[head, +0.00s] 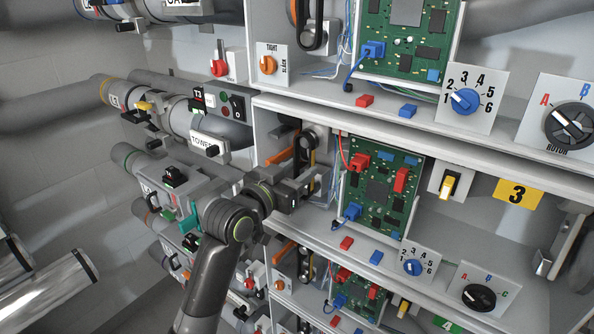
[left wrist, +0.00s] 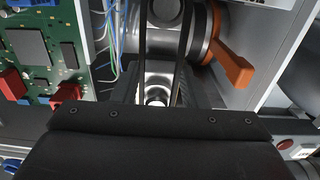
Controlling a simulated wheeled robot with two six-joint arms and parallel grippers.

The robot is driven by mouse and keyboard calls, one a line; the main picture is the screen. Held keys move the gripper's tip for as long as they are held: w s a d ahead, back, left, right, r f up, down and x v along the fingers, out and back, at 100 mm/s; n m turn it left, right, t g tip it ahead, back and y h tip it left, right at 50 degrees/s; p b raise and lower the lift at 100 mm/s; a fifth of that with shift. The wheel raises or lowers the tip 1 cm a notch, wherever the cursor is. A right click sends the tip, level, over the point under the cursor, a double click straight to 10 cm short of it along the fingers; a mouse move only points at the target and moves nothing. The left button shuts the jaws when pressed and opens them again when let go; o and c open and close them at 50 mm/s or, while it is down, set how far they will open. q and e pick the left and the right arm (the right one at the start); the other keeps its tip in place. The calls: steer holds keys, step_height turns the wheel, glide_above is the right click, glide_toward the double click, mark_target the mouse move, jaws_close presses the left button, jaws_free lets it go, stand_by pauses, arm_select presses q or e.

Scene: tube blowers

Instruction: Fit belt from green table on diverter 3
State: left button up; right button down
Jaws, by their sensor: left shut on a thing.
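The black belt (left wrist: 143,45) shows in the left wrist view as two dark strands running down past grey metal pulley parts (left wrist: 165,14) to my gripper. My left gripper (head: 312,184) is shut on the belt at the left end of the shelf with the yellow 3 label (head: 516,193), diverter 3. The jaws hide the lower end of the belt, and I cannot tell whether it sits around both pulleys. An orange lever (left wrist: 232,64) is beside the pulleys; it also shows in the head view (head: 279,157). My right gripper and the green table are not in view.
A green circuit board (head: 382,190) with red and blue plugs stands close right of the gripper. A white shelf edge (head: 420,140) is above. A blue dial (head: 413,267) and a black knob (head: 479,297) are lower right. Pipes crowd the left.

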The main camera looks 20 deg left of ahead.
arm_select(q)
steer(key=shift+w+d, duration=0.15)
steer(key=shift+w, duration=0.2)
steer(key=shift+p, duration=0.35)
stand_by(1.1)
steer(key=shift+w, duration=0.15)
steer(key=o, duration=1.1)
steer(key=shift+c, duration=0.2)
steer(key=v, duration=1.7)
steer(key=shift+p, duration=0.45)
